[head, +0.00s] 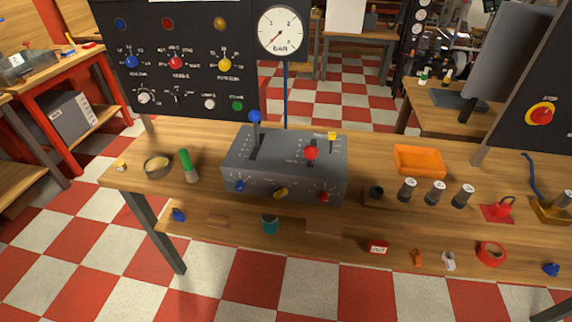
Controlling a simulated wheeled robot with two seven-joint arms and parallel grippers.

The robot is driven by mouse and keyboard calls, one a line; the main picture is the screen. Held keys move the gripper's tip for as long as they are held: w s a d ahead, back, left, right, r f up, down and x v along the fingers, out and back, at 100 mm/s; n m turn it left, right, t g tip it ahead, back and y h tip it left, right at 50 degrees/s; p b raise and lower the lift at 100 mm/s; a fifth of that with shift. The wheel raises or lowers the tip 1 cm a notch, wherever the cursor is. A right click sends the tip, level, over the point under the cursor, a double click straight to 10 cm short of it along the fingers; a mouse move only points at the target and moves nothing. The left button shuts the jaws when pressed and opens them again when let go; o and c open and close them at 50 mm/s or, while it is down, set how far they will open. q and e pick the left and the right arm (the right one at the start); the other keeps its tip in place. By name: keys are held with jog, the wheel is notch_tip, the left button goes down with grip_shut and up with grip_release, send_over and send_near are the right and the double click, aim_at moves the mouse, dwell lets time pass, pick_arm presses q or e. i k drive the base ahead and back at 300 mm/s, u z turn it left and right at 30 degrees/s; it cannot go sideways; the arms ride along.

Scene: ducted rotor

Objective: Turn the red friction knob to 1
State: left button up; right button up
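A grey control box (248,165) stands on the wooden bench. On its front face are a blue knob (240,186) at the left, a yellow knob (281,193) in the middle and a small red knob (323,198) at the right. White marks surround the red knob, but they are too small to read, and its pointer setting cannot be told. A lever with a red ball (311,152) rises from the box top. A blue-topped lever (254,116) and a yellow-topped lever (332,136) also stand there. Neither of my grippers is in view.
A dark panel (190,25) behind holds another red knob (176,62) among other knobs. A round gauge (281,31) stands behind the box. A bowl (158,164) and green-handled tool (187,165) lie left; an orange tray (419,160) and several dark-topped cylinders (435,193) right.

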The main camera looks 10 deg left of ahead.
aim_at(323, 198)
jog(key=z, duration=2.6)
jog(key=i, duration=2.1)
jog(key=u, duration=3.15)
